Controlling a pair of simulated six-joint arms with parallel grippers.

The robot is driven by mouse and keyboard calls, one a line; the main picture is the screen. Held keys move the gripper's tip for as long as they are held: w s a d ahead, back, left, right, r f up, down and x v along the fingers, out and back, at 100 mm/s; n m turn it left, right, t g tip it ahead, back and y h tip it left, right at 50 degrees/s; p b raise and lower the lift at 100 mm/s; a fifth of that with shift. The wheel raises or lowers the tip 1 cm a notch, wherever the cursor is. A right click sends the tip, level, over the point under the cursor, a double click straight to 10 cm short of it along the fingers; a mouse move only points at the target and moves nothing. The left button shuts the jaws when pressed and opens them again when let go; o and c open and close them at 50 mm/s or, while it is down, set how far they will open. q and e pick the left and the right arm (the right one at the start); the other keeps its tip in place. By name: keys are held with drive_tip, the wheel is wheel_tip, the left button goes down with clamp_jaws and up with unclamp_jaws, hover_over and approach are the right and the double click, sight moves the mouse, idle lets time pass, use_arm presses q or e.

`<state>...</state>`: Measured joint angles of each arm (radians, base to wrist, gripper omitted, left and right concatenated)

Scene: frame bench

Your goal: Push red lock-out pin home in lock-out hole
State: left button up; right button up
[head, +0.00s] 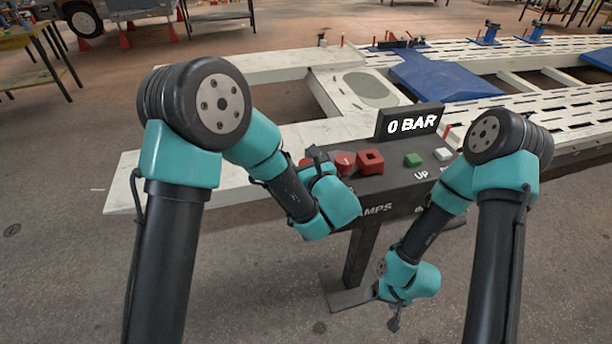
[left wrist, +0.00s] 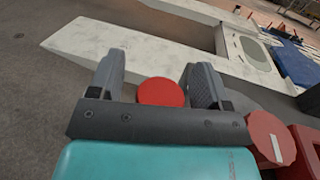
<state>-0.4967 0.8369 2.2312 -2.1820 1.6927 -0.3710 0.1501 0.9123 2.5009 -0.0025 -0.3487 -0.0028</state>
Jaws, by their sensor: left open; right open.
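My left gripper (head: 318,156) is at the left end of the dark control console, open. In the left wrist view its two fingers (left wrist: 158,80) stand on either side of a round red top (left wrist: 161,92), with gaps to it. This may be the lock-out pin's head; its lower part is hidden by my gripper. To its right are a red round knob with a white mark (head: 343,162) and a red square block with a dark opening (head: 370,161), possibly the lock-out hole. My right gripper (head: 394,322) is open and empty, hanging below the console near its foot.
A sign reading "0 BAR" (head: 408,123) stands at the console's back. A green button (head: 412,159) and a white button (head: 443,154) sit on its right part. A pale frame bench (head: 290,135) with blue plates (head: 440,78) lies behind.

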idle(0.4)
use_arm(q)
drive_tip(key=c, duration=1.2)
drive_tip(key=shift+c, duration=0.2)
wheel_tip(320, 180, up, 18)
drive_tip(key=shift+d, duration=0.1)
idle(0.4)
drive_tip(key=w+d, duration=0.2)
drive_tip(key=d, duration=0.7)
drive_tip(key=w+d, duration=0.3)
drive_tip(key=d, duration=0.6)
drive_tip(key=shift+f, duration=0.3)
